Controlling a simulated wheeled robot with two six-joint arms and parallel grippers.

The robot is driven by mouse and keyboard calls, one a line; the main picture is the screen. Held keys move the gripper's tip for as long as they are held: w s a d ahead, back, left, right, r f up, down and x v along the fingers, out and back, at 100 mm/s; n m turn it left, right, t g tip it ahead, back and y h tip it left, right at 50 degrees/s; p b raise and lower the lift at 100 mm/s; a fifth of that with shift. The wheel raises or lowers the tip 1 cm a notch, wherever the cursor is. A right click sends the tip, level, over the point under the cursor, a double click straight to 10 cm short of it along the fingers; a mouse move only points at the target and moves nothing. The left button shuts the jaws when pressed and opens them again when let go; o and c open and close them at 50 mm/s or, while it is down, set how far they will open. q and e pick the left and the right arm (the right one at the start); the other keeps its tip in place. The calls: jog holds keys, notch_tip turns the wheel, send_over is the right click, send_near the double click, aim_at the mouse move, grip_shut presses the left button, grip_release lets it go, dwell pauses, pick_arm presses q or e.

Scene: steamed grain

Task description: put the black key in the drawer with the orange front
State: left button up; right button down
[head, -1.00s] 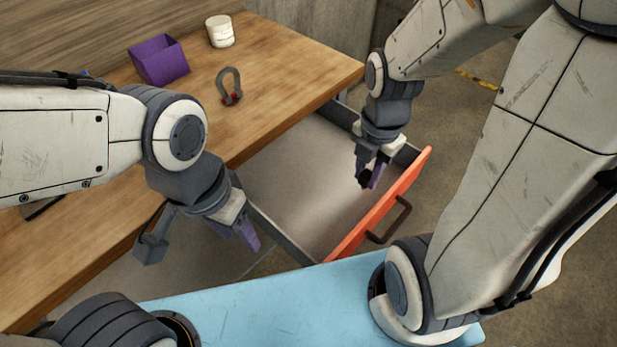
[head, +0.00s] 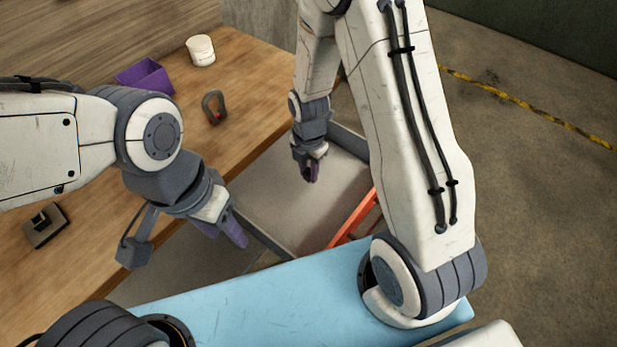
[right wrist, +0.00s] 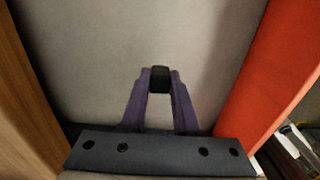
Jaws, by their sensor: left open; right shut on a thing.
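The drawer with the orange front (head: 352,218) is pulled out from the wooden table, and its grey floor (head: 285,205) is bare where I see it. My right gripper (head: 311,174) is over the inside of the drawer. In the right wrist view its purple fingers are shut on the black key (right wrist: 160,78), of which only a small dark block shows between the tips. The orange front (right wrist: 270,75) is at the right of that view. My left gripper (head: 235,236) is open and empty, beside the drawer's near left side wall.
On the wooden table (head: 255,75) stand a purple box (head: 145,78), a white cup (head: 201,50) and a grey shackle with red parts (head: 214,107). A dark block-like object (head: 44,226) lies at the table's left.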

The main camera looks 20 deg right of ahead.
jog(key=shift+f, duration=2)
jog(key=shift+f, duration=0.15)
jog(key=c, duration=0.7)
grip_release()
jog(key=shift+o, duration=0.2)
